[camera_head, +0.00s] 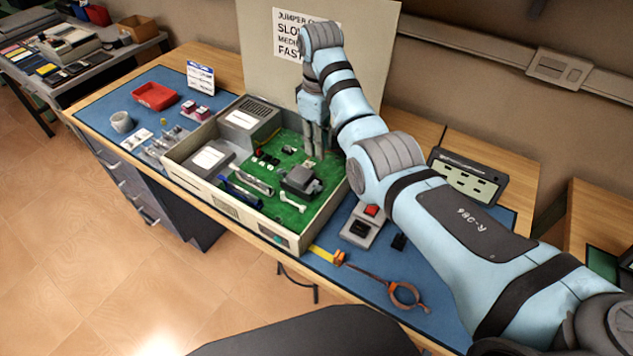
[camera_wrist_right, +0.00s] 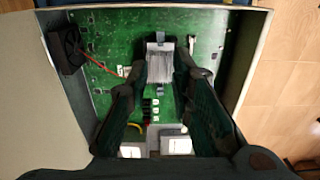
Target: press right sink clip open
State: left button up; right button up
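My right gripper (camera_head: 314,148) reaches down into the open computer case (camera_head: 327,213), above the green board (camera_head: 289,214). In the right wrist view its fingers (camera_wrist_right: 160,62) are apart, one on each side of a silver finned heat sink (camera_wrist_right: 161,68). Nothing is held between them; I cannot tell whether they touch it. A small grey clip tab (camera_wrist_right: 158,37) shows at the sink's far end and another tab (camera_wrist_right: 164,91) at its near end. Neither looks clearly swung open. In the head view the sink is mostly hidden by the fingers. My left gripper is out of view.
The case walls surround the gripper. A black fan (camera_wrist_right: 66,49) with a red wire stands on the board.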

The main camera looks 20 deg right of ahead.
aim_at(319, 187)
notch_tip(319, 187, down, 14)
jog(key=b, duration=0.2)
jog(key=shift+r+b, duration=0.25)
jog(key=shift+b, duration=0.05)
jog(key=shift+s+r, duration=0.1)
grip_shut()
